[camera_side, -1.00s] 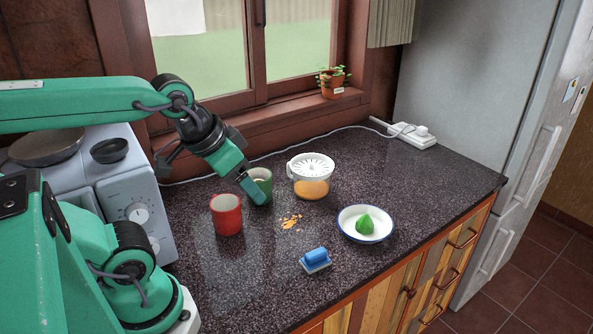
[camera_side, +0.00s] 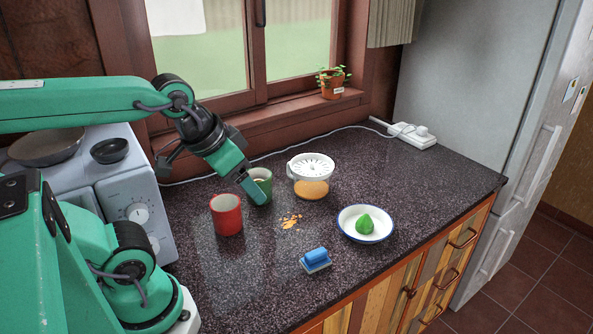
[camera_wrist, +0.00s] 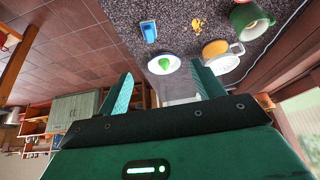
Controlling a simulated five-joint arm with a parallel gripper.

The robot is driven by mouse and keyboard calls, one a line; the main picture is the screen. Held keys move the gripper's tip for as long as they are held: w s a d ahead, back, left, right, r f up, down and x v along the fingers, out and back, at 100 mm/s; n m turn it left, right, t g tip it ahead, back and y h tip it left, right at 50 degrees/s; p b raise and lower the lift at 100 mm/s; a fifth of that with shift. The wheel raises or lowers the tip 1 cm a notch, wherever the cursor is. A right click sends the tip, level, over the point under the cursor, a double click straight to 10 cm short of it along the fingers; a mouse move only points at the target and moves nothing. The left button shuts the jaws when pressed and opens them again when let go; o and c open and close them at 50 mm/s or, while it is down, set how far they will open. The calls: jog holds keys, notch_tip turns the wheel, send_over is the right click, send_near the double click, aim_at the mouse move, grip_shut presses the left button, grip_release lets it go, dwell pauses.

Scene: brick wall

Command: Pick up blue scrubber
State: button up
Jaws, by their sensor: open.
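The blue scrubber (camera_side: 316,259) lies on the dark speckled counter near its front edge, blue handle up on a paler base. It also shows in the wrist view (camera_wrist: 149,31) at the top, apart from my fingers. My gripper (camera_side: 258,197) is raised over the counter, behind and to the left of the scrubber, and overlaps the green cup in the side view. In the wrist view my gripper (camera_wrist: 165,90) has its two fingers spread wide with nothing between them in their grasp.
A red cup (camera_side: 227,214) and a green cup (camera_side: 264,180) stand near my gripper. A juicer (camera_side: 312,178) stands behind orange crumbs (camera_side: 291,222). A white bowl (camera_side: 352,233) with a green piece (camera_side: 364,224) sits right of the scrubber. The counter around the scrubber is clear.

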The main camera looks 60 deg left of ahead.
jog(key=shift+w, duration=0.1)
jog(key=m+g, duration=0.1)
jog(key=g, duration=0.4)
send_over(318, 252)
notch_tip(318, 252, down, 15)
jog(key=shift+a+f, duration=0.1)
jog(key=shift+a, duration=0.05)
jog(key=shift+w+f+g, duration=0.1)
jog(key=shift+f+g, duration=0.2)
jog(key=shift+f, duration=0.3)
jog(key=shift+f, duration=0.1)
jog(key=shift+f, duration=1.2)
jog(key=shift+f, duration=0.1)
